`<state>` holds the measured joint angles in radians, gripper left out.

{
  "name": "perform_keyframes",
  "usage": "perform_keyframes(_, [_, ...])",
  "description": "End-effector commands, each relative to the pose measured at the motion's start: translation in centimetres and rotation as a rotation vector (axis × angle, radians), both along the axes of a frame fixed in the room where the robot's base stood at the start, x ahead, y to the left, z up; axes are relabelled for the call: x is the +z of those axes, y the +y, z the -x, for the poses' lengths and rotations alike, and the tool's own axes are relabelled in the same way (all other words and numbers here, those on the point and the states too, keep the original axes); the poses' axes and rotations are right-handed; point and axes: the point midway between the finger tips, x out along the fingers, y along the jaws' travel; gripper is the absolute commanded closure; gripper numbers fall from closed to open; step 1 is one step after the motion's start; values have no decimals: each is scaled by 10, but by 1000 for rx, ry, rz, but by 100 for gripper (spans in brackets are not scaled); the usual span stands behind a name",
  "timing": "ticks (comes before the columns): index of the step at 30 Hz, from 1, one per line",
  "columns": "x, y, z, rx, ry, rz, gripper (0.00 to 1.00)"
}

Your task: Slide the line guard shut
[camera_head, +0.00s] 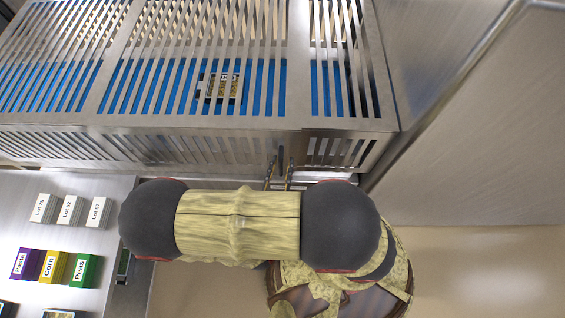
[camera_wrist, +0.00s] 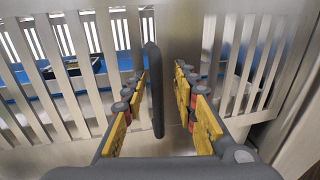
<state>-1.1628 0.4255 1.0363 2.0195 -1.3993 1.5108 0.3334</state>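The line guard (camera_head: 200,125) is a slatted metal cage over a blue conveyor belt. Its dark upright handle (camera_head: 281,158) is on the front face, near the right end. The handle (camera_wrist: 154,90) also shows large in the wrist view, in front of a plain metal strip. My gripper (camera_head: 279,172) is at the front of the guard. In the wrist view my gripper (camera_wrist: 160,78) is open, with the handle between its yellow-padded fingers, nearer the left one. Gaps show on both sides, so it does not look clamped. The guard's overlap is unclear.
A tray (camera_head: 222,88) sits on the blue belt (camera_head: 265,85) behind the slats. At left, a metal table holds white lot blocks (camera_head: 70,209) and purple, yellow and green labelled boxes (camera_head: 53,267). A large metal cabinet (camera_head: 480,120) stands close on the right.

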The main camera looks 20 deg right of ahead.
Motion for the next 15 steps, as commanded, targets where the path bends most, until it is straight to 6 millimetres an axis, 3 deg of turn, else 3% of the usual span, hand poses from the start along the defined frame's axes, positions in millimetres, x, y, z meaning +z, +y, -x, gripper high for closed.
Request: perform_keyframes(15, [0,32,47,3,-1,1,72])
